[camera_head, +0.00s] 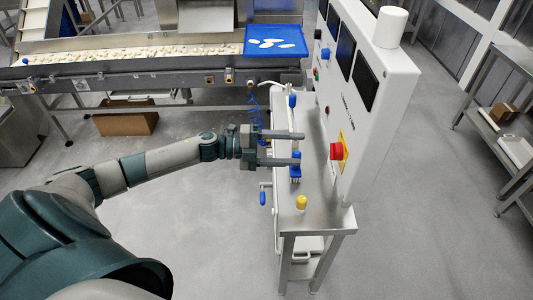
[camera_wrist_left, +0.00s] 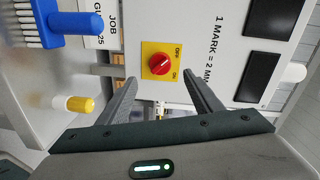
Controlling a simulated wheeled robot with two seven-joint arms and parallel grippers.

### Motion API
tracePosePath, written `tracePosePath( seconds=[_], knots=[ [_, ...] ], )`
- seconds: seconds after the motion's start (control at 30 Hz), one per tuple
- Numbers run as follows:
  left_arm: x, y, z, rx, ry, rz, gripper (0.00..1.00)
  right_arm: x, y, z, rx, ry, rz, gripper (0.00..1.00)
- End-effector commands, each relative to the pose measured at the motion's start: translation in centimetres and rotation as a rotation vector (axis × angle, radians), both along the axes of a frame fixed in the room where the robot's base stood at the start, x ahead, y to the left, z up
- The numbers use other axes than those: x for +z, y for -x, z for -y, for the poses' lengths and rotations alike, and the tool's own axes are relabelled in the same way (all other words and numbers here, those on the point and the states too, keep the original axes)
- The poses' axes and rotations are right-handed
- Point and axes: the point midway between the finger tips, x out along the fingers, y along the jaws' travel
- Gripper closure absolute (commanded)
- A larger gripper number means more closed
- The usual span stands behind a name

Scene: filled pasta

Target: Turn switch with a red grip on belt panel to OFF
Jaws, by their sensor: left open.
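The switch has a round red grip (camera_head: 336,151) on a yellow plate (camera_head: 345,148), low on the near part of the white belt panel (camera_head: 375,145). In the left wrist view the red grip (camera_wrist_left: 159,65) sits on its yellow plate (camera_wrist_left: 150,48), with OFF and ON lettering. A small pale mark shows on the grip, but I cannot tell which label it points to. My left gripper (camera_head: 300,148) is open and empty, its fingers pointing at the switch. In the wrist view the fingertips (camera_wrist_left: 160,82) are either side of the grip, apart from it. My right gripper is out of view.
A metal table (camera_head: 318,190) stands under the panel, holding a blue-handled brush (camera_wrist_left: 75,23) and a yellow-capped item (camera_head: 301,203). A conveyor with pasta (camera_head: 150,57) and a blue tray (camera_head: 275,41) are behind.

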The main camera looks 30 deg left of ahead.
Motion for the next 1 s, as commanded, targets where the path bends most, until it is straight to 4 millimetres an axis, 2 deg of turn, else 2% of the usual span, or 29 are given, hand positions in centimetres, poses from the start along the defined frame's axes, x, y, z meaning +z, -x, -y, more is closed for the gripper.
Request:
tracePosePath(
  seconds=[0.03, 0.2, 0.4, 1.0],
  knots=[
    [-0.5, 0.7, -1.0, 0.000, -0.004, -0.001, 0.41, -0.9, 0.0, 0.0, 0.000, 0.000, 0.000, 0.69],
    [-0.2, 2.5, -3.6, -0.001, -0.004, -0.001, 0.41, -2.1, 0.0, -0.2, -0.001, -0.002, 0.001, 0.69],
    [0.2, 3.6, -5.3, 0.000, 0.000, -0.001, 0.41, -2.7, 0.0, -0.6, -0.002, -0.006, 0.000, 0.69],
    [0.5, 4.0, -5.8, -0.001, 0.000, 0.000, 0.41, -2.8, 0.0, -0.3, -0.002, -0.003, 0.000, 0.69]
  ],
)
